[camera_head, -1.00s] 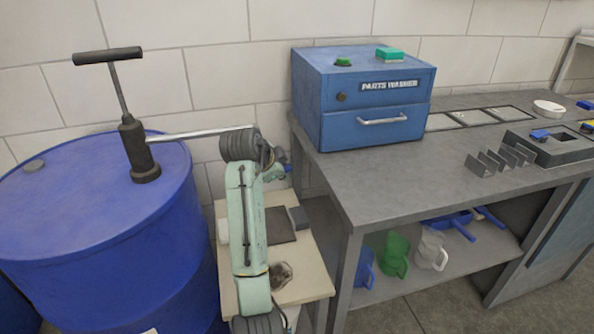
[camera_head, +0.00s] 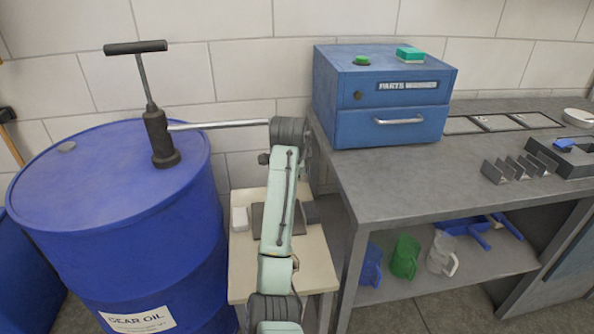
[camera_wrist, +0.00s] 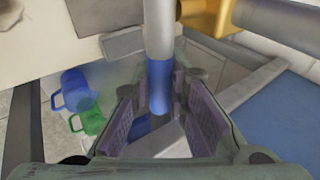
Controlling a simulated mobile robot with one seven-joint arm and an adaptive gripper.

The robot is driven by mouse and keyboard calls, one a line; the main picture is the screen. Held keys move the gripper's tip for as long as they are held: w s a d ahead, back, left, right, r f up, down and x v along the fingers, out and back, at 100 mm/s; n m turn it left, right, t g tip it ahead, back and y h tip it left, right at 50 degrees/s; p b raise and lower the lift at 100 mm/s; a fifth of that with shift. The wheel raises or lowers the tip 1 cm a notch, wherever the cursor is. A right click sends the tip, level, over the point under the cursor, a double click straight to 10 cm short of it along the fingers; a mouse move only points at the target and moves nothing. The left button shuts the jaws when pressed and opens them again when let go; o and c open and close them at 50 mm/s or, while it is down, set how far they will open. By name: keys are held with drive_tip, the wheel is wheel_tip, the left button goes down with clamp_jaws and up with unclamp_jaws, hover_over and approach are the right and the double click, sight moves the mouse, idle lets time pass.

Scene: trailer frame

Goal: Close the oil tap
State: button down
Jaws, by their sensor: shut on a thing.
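In the wrist view a grey bar with a blue end sleeve (camera_wrist: 158,85) runs down between the finger pads of my gripper (camera_wrist: 162,98). It looks like the tap's lever. My gripper is shut on its blue end. A brass-yellow part (camera_wrist: 207,17), likely the tap body, shows at the top right. In the head view a metal spout pipe (camera_head: 225,125) runs right from the hand pump (camera_head: 159,140) on the blue oil drum (camera_head: 100,185). My arm hides the pipe's far end, the tap and my gripper.
A small wooden table (camera_head: 245,275) stands below my arm. A grey workbench (camera_head: 400,185) is at the right, with a blue parts washer (camera_head: 380,100) on top. Jugs, including a green one (camera_head: 405,257), stand on its lower shelf.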

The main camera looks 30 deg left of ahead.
drive_tip(key=shift+f, duration=0.1)
drive_tip(key=c, duration=1.8)
unclamp_jaws()
drive_tip(key=v, duration=1.2)
drive_tip(key=shift+a, duration=0.1)
